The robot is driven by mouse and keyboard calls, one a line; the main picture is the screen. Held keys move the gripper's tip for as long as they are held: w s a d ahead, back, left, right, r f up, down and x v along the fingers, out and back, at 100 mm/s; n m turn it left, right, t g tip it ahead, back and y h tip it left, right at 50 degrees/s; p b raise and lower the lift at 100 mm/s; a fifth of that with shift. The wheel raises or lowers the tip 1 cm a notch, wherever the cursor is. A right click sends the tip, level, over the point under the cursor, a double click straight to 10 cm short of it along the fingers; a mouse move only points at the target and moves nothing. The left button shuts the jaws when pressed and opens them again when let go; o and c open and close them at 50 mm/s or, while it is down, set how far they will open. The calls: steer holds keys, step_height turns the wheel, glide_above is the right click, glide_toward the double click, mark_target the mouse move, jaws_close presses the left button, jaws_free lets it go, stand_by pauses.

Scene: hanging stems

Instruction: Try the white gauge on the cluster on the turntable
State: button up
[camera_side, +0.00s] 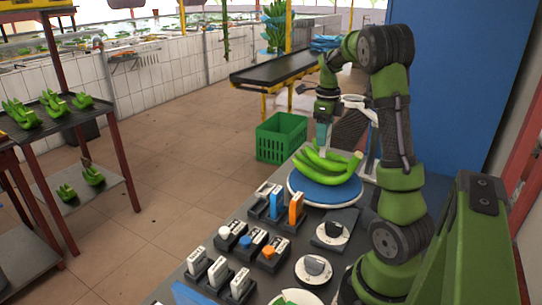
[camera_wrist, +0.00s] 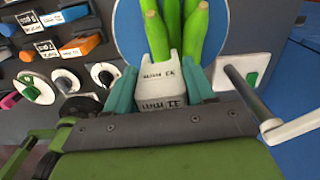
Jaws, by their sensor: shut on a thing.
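A cluster of green bananas (camera_side: 333,163) lies on the blue round turntable (camera_side: 312,194). In the wrist view the turntable (camera_wrist: 128,38) and several bananas (camera_wrist: 195,30) fill the upper middle. My gripper (camera_side: 323,146) is over the cluster, pointing down. In the wrist view its teal fingers (camera_wrist: 163,94) are shut on the white gauge (camera_wrist: 162,92), which has dark markings. The gauge's far end meets the left banana (camera_wrist: 156,38). I cannot tell whether that banana sits inside the gauge's opening. In the side view the gauge is mostly hidden by the fingers.
Blue (camera_side: 276,204) and orange (camera_side: 296,208) upright gauges stand in a holder left of the turntable. Several labelled blocks and round dials (camera_side: 314,268) fill the near bench. A green crate (camera_side: 281,137) stands on the floor behind. A blue wall (camera_side: 480,80) rises at the right.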

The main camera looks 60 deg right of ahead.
steer(key=shift+f, duration=1.5)
stand_by(1.4)
step_height(320, 180, up, 8)
steer(key=shift+r, duration=0.1)
steer(key=w+a+n, duration=0.4)
steer(key=a+n, duration=0.7)
steer(key=n, duration=0.1)
steer(key=w+a+n, duration=0.3)
steer(key=a+n, duration=0.7)
steer(key=n, duration=0.1)
steer(key=w+a+n, duration=0.4)
steer(key=a+n, duration=0.7)
steer(key=n, duration=0.1)
step_height(320, 180, down, 5)
steer(key=shift+s+d+f, duration=0.1)
steer(key=shift+s+f, duration=0.05)
steer(key=shift+f, duration=0.05)
